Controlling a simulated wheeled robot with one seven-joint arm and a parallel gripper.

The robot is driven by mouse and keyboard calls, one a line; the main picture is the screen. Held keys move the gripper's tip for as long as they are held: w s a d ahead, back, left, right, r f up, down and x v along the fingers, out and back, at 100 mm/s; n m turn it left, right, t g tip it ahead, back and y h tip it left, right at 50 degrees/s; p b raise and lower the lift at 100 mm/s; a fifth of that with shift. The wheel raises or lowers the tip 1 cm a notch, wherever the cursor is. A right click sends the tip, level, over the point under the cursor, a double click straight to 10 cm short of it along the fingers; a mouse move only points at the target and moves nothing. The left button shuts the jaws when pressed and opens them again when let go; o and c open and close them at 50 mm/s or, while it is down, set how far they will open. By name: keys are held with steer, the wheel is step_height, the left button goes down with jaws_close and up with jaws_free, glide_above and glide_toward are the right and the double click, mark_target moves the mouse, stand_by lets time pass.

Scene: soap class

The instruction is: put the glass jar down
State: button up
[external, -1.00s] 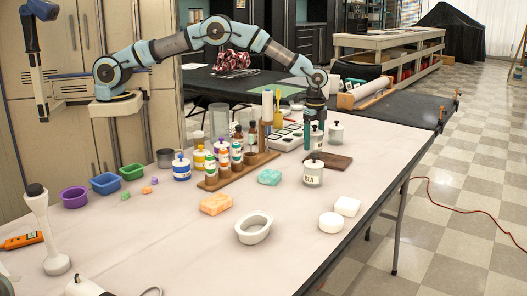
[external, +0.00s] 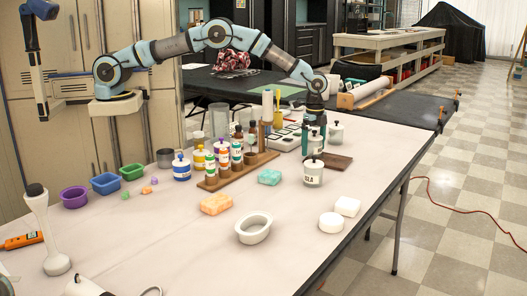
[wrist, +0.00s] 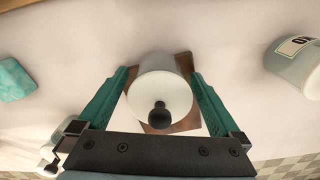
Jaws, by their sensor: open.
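The glass jar (wrist: 162,88) has a pale lid with a black knob. It stands upright between my gripper's two teal fingers, over the brown wooden board, in the wrist view. My gripper (wrist: 160,95) is open, with a gap visible on each side of the jar. In the external view my gripper (external: 314,143) points down at the table's far right part, and its fingers partly hide the jar there. The wooden board (external: 338,163) shows just to the right. Whether the jar's base rests on the board or beside it is hidden.
A labelled jar (external: 313,174) stands close in front of my gripper, and another lidded jar (external: 336,133) stands behind right. A bottle rack (external: 262,160) is to the left.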

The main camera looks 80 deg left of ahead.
step_height(320, 180, up, 12)
steer(key=b, duration=0.3)
steer(key=shift+r, duration=0.1)
